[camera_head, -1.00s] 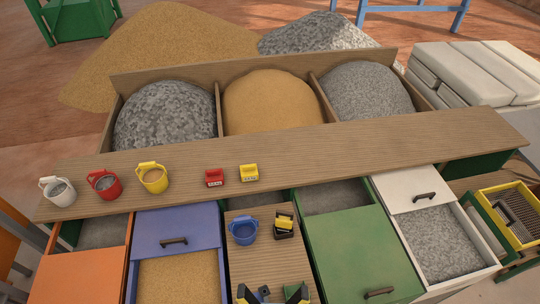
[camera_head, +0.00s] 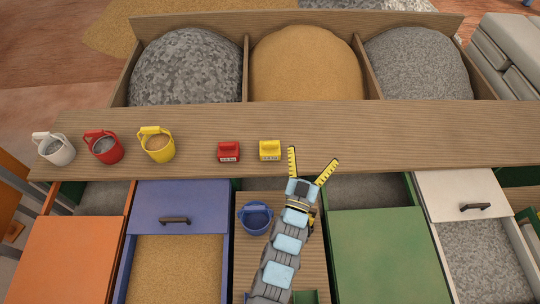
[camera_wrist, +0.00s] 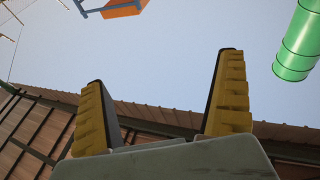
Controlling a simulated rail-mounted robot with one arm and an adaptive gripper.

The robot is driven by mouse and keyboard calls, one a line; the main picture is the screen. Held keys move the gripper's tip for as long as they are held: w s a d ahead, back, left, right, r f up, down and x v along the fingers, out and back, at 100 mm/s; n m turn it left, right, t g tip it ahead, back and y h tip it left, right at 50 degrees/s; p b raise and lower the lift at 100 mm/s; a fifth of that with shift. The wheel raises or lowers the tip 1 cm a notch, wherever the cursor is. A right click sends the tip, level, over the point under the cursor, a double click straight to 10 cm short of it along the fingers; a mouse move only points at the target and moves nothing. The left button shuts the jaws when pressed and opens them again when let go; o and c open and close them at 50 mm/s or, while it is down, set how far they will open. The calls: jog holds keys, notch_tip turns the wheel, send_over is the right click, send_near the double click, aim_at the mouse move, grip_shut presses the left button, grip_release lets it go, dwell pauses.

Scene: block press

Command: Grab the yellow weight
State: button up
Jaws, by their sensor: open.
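The yellow weight (camera_head: 270,150) is a small block with a handle and a pale label. It stands on the wooden shelf, right of the red weight (camera_head: 228,151). My gripper (camera_head: 314,168) is spread open and empty, its two yellow fingers over the shelf's front edge, just right of the yellow weight and apart from it. In the wrist view my gripper (camera_wrist: 163,97) shows both fingers apart, with sky and a building behind them. The weight is not in the wrist view.
White (camera_head: 54,149), red (camera_head: 104,147) and yellow (camera_head: 157,145) buckets stand left on the shelf (camera_head: 400,130). A blue bucket (camera_head: 254,217) sits on the lower wooden surface left of my arm. Bins of gravel and sand lie behind. The shelf right of my gripper is clear.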

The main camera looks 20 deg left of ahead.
jog(key=w+a+f+n+g+y+b, duration=0.25)
jog(key=a+f+g+b, duration=0.2)
jog(key=a+f, duration=0.35)
jog(key=n+g+y+b, duration=0.2)
jog(key=g+y+b, duration=0.1)
jog(key=g, duration=0.1)
send_near(270, 142)
jog(key=shift+h, duration=0.25)
jog(key=shift+f+p+x, duration=0.15)
jog(key=shift+p+x, duration=0.4)
jog(key=shift+x, duration=2.65)
jog(key=shift+f+p+x, duration=0.15)
jog(key=shift+p+x, duration=0.35)
jog(key=shift+x, duration=2.75)
jog(key=shift+s, duration=0.25)
jog(key=c, duration=1.1)
jog(key=shift+a, duration=0.1)
